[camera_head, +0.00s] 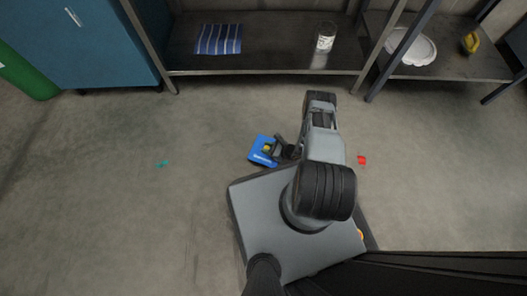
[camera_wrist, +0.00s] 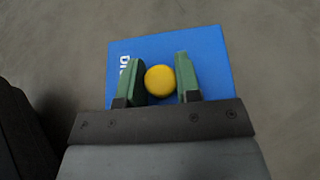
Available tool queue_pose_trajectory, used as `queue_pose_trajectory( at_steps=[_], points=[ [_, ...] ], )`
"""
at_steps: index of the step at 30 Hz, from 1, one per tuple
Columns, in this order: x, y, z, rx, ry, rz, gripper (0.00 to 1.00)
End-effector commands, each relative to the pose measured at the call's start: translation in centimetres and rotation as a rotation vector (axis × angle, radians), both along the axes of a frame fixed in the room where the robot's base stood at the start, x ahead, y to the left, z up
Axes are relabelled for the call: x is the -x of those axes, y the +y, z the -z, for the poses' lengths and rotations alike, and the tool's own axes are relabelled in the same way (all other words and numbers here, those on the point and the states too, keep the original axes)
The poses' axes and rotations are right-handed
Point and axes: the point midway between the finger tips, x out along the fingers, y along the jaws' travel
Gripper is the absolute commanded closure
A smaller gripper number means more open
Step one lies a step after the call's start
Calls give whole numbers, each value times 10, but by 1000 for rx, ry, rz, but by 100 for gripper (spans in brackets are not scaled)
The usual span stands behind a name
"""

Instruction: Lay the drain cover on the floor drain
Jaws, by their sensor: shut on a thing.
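The drain cover looks like a flat blue square plate (camera_head: 257,157) with white lettering and a round yellow knob (camera_wrist: 160,80). In the head view it is just beyond the front edge of my base. My gripper (camera_wrist: 159,62) is shut on the yellow knob, with one green finger pad on each side. In the head view my gripper (camera_head: 274,149) is over the plate and hides part of it. I cannot tell whether the plate touches the floor. I see no floor drain in either view.
A teal scrap (camera_head: 161,164) lies on the floor to the left and a red piece (camera_head: 362,160) to the right. Metal shelving (camera_head: 270,72) and a blue cabinet (camera_head: 85,45) stand at the back. A green cylinder (camera_head: 25,75) is far left. The floor between is mostly clear.

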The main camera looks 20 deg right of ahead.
Motion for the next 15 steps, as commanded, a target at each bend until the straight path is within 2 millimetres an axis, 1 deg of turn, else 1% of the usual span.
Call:
queue_pose_trajectory(
  at_steps=[5,9,11,15],
  points=[
    [-1,4,11,-1,-1,5,100],
    [-2,4,33,0,-1,7,100],
    [-2,3,40,-1,-1,9,100],
    [-2,3,40,-1,0,10,100]
  ],
)
